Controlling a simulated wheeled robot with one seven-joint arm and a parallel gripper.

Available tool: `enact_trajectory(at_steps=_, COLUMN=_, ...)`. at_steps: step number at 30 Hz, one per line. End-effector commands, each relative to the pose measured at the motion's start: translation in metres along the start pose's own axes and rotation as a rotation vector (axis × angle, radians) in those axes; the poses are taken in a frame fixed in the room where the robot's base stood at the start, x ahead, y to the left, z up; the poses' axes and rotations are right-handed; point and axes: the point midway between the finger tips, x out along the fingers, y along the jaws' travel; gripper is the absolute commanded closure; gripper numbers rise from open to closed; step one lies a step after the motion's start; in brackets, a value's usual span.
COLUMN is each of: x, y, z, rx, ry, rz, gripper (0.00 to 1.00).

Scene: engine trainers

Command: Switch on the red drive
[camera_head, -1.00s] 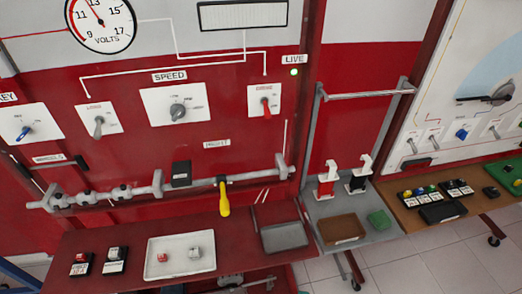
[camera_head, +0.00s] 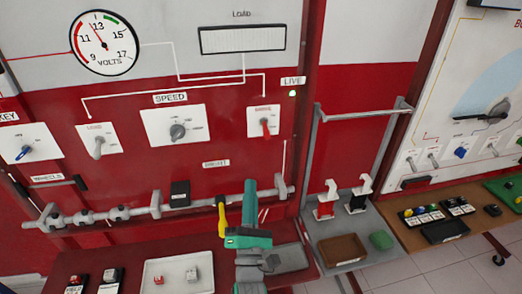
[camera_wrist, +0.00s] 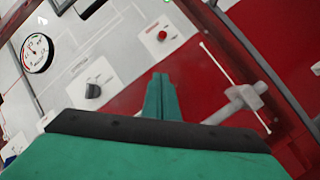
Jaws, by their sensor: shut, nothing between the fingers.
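My gripper (camera_head: 250,187) is green, shut and empty. In the head view it is in front of the panel, below the red switch and apart from it. It also shows in the wrist view (camera_wrist: 160,78).
A grey rail shaft (camera_head: 140,212) with a yellow-handled lever (camera_head: 222,218) runs across the panel beside my gripper. A grey speed knob (camera_head: 178,131) and a grey lever (camera_head: 97,147) sit left of the red switch. A white tray (camera_head: 150,280) is below.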

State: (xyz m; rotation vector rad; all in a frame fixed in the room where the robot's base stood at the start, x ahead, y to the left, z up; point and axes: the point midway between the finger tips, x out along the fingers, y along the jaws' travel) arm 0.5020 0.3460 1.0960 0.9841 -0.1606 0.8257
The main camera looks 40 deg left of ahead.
Motion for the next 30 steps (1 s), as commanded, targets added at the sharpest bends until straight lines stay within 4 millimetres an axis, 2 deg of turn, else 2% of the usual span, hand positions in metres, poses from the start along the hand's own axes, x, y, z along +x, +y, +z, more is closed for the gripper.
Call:
enact_trajectory(at_steps=14, x=0.006, y=0.001, z=0.0, rx=-0.009, ry=0.0, rz=0.003, gripper=1.0)
enact_trajectory(at_steps=20, x=0.026, y=0.001, z=0.001, rx=-0.011, ry=-0.003, rz=0.003, gripper=1.0)
enact_trajectory(at_steps=30, x=0.076, y=0.002, z=-0.001, rx=-0.009, ry=0.001, rz=0.004, gripper=1.0)
